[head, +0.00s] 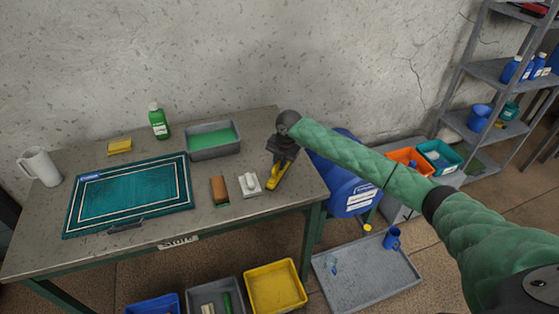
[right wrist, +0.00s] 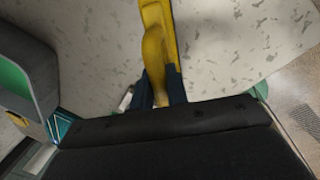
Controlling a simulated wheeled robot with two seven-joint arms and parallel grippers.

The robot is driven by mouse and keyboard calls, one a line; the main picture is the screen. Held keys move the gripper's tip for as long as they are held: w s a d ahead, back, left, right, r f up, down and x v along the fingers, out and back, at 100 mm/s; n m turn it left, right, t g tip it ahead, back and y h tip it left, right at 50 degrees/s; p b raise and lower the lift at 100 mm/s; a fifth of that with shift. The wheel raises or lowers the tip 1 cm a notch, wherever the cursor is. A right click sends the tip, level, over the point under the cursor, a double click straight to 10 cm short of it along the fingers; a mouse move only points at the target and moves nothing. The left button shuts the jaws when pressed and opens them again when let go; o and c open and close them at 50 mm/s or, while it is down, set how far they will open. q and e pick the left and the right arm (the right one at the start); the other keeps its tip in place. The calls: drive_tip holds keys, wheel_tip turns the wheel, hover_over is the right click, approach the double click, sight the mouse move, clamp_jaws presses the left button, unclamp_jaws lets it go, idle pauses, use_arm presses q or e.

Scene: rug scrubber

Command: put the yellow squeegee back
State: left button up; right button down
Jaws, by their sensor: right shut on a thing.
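The yellow squeegee (head: 276,179) is at the right end of the table (head: 150,243). My right gripper (head: 281,160) points down there and is shut on its handle. In the right wrist view the squeegee (right wrist: 155,35) runs up from between the dark fingers (right wrist: 160,88). I cannot tell whether it touches the tabletop or hangs just above it. The gripper hides part of the handle. My left gripper is not in view.
Left of the squeegee are a white-handled brush (head: 250,184), a brown brush (head: 220,189), a grey tub (head: 213,141) and a teal rug (head: 130,197). A blue drum (head: 350,190) stands past the table's right edge. Bins, including a yellow one (head: 275,287), sit below the front edge.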

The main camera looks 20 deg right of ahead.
drive_tip(key=shift+f, duration=0.15)
drive_tip(key=c, duration=1.4)
unclamp_jaws()
